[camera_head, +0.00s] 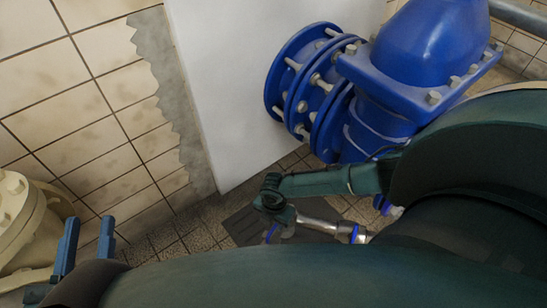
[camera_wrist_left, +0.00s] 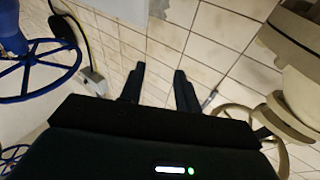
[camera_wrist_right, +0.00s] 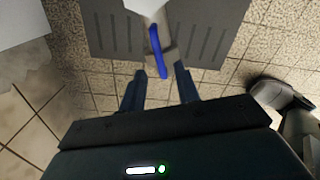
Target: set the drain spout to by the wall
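A silver pipe piece (camera_head: 320,226) with blue rings lies over the floor grate in the head view and looks like the drain spout. A jointed dark green part above it partly covers it. In the right wrist view a narrow blue bar (camera_wrist_right: 155,52) crosses a pale piece above the grate, probably the spout's. My right gripper (camera_wrist_right: 160,69) is open, with the bar's near end between its fingertips in the picture; contact is unclear. It is not clearly visible in the head view. My left gripper (camera_head: 90,228) is open and empty, beside the tiled wall, also in the left wrist view (camera_wrist_left: 159,68).
A floor grate (camera_head: 250,226) lies near the foot of a white panel (camera_head: 215,90). A blue flanged valve (camera_head: 390,95) stands behind. A cream flanged body (camera_head: 22,225) is at far left. A blue handwheel (camera_wrist_left: 40,70) shows at left in the left wrist view.

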